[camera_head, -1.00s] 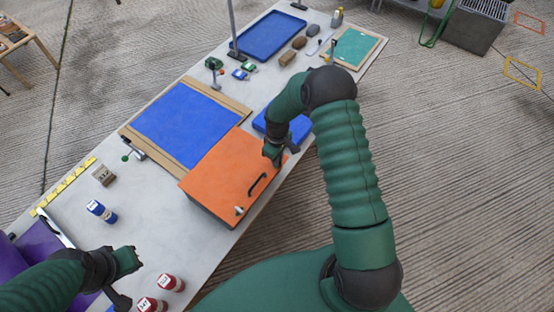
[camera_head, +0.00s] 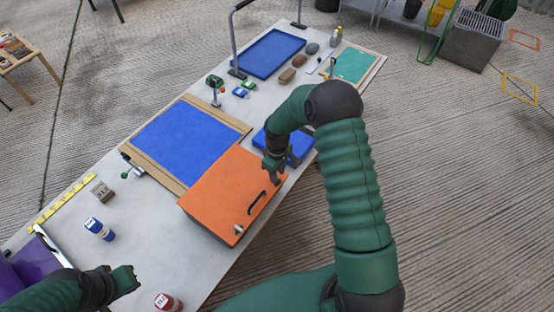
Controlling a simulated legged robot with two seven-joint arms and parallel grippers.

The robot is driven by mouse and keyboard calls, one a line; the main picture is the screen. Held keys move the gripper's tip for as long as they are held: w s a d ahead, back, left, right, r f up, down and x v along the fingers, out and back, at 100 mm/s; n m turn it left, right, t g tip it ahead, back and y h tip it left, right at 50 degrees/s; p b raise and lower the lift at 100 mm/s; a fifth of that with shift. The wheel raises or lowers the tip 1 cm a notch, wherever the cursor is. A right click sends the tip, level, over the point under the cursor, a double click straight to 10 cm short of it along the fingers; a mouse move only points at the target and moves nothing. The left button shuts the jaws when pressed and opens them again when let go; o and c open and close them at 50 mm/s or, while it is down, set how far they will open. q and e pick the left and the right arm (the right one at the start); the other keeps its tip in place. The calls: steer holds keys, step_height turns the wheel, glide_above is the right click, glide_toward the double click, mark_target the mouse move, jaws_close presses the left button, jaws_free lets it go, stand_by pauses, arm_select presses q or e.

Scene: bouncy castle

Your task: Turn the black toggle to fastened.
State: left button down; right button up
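An orange box lid (camera_head: 225,190) lies on the long grey table, with a black handle (camera_head: 256,203) and a small pale metal fitting (camera_head: 238,229) near its front edge. I cannot pick out a black toggle for certain; a small dark fitting with a green knob (camera_head: 132,172) sits at the blue panel's left corner. My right gripper (camera_head: 275,174) is over the orange lid's right corner, pointing down; contact and finger opening are unclear. My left gripper (camera_head: 134,281) is at lower left, above the table and away from the lid; its fingers are too small to read.
A blue panel on a wooden board (camera_head: 187,140) lies behind the orange lid. A blue block (camera_head: 300,146) is partly behind my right arm. A blue can (camera_head: 99,229) and a red can (camera_head: 166,303) stand at the near left.

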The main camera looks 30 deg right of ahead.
step_height(320, 180, up, 14)
steer(key=b, duration=0.2)
steer(key=shift+a, duration=0.1)
steer(key=s+a+f+m+t+b, duration=0.1)
steer(key=s+a+m, duration=0.1)
steer(key=s+a, duration=0.3)
steer(key=s+a+f+m+t+b, duration=0.1)
steer(key=s+a+f+m+b, duration=0.1)
steer(key=s+a, duration=0.4)
steer(key=s, duration=0.5)
steer(key=shift+f+m+t+b, duration=0.3)
steer(key=shift+a, duration=0.15)
